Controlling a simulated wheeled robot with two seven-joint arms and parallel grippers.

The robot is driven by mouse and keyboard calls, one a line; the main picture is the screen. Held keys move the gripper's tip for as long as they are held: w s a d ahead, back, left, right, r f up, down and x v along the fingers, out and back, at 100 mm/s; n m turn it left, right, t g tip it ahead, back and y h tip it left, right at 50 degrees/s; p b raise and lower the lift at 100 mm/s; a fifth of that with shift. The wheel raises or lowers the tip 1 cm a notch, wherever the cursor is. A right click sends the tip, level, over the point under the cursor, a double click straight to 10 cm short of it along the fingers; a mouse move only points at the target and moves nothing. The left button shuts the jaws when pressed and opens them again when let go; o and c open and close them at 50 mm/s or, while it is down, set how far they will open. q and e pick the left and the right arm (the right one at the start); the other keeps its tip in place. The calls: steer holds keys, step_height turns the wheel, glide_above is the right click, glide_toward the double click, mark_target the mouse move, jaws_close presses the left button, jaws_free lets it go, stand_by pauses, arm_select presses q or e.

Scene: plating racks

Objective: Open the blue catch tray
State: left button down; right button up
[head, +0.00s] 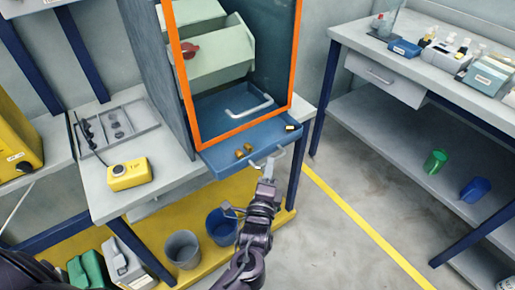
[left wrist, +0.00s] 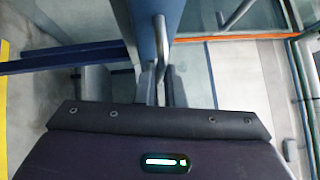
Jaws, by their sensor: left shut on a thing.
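The blue catch tray (head: 222,162) sits under the orange-framed cabinet and its front part sticks out past the frame. Small brass-coloured pieces lie on it. My left gripper (head: 266,172) is at the tray's front edge, shut on the tray's bar handle (head: 254,164). In the left wrist view the metal handle (left wrist: 160,45) runs down between my fingers (left wrist: 162,92), beside the blue tray front (left wrist: 143,30). The fingers partly hide the handle's lower end. My right gripper is not in view.
The orange frame (head: 183,90) encloses a tilted pale green box (head: 225,58) and another handle (head: 250,110). A yellow device (head: 128,174) stands on the bench to the left. Grey (head: 182,248) and blue (head: 220,228) buckets stand below. The floor (head: 350,170) to the right is clear.

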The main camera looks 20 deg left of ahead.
arm_select(q)
steer(key=s+d+p, duration=0.2)
steer(key=s+d, duration=0.3)
steer(key=d, duration=0.2)
steer(key=shift+s+d+p, duration=0.25)
steer(key=shift+s+p, duration=0.15)
steer(key=c, duration=1.8)
jaws_free()
steer(key=shift+s, duration=0.1)
steer(key=s+f, duration=0.1)
steer(key=s, duration=0.6)
steer(key=shift+s+d+b, duration=0.25)
steer(key=shift+d+b, duration=0.05)
steer(key=shift+d, duration=0.15)
steer(key=shift+f, duration=0.1)
